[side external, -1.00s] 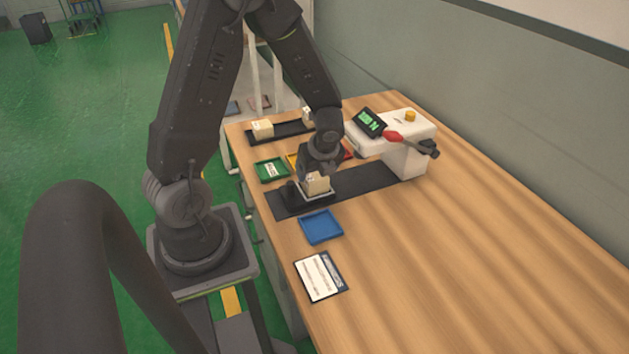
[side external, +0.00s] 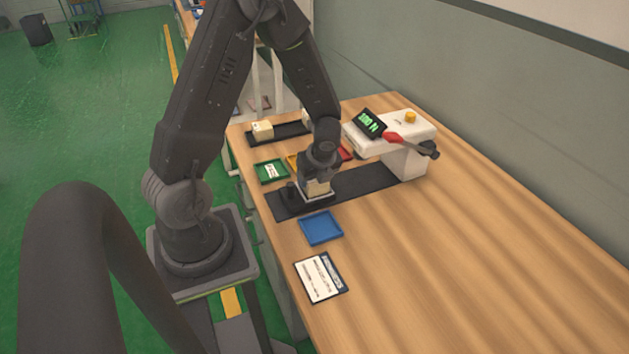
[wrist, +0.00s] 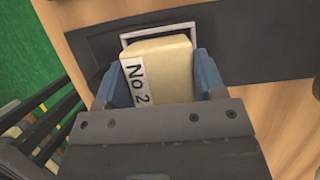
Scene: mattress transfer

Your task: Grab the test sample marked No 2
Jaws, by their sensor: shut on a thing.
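The test sample marked No 2 (wrist: 165,72) is a cream block with a white label, close up in the wrist view. My gripper (wrist: 160,85) is shut on it, with one blue-grey finger on each side. The block sits at a framed plate (wrist: 127,40) on a dark base strip; I cannot tell whether it touches the plate. In the side view my gripper (side external: 318,180) points down over that plate, and the sample (side external: 319,187) shows only in part below it.
A white tester (side external: 405,155) with a green display and red lever stands to the right on the dark strip. A blue tray (side external: 321,228) and a printed card (side external: 320,278) lie in front. A green tray (side external: 270,171) and another block (side external: 262,130) are behind. The table's right side is clear.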

